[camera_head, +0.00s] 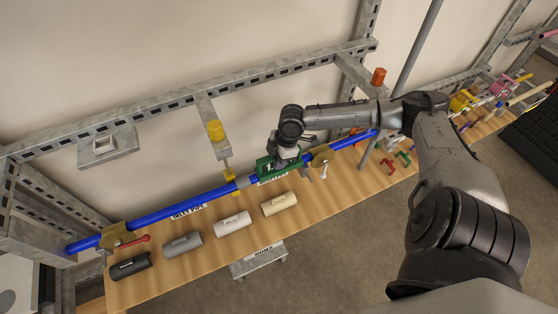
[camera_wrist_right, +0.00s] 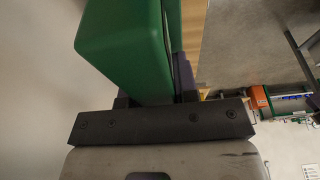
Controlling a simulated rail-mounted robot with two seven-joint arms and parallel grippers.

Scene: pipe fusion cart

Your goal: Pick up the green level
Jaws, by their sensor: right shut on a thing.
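The green level (camera_head: 265,169) is at the blue pipe, above the wooden shelf in the head view. My right gripper (camera_head: 287,161) is shut on it. In the right wrist view the green level (camera_wrist_right: 125,50) fills the upper middle, between the dark fingers (camera_wrist_right: 157,100) of my right gripper. Its lower face and any contact with the pipe or shelf are hidden. My left gripper is not in view.
The long blue pipe (camera_head: 190,203) runs along the wooden shelf (camera_head: 205,250). Several short cylinders, including a cream one (camera_head: 279,204) and a white one (camera_head: 233,224), lie in front. A yellow clamp (camera_head: 229,175) stands left of the level. A metal frame rail (camera_head: 190,95) runs behind.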

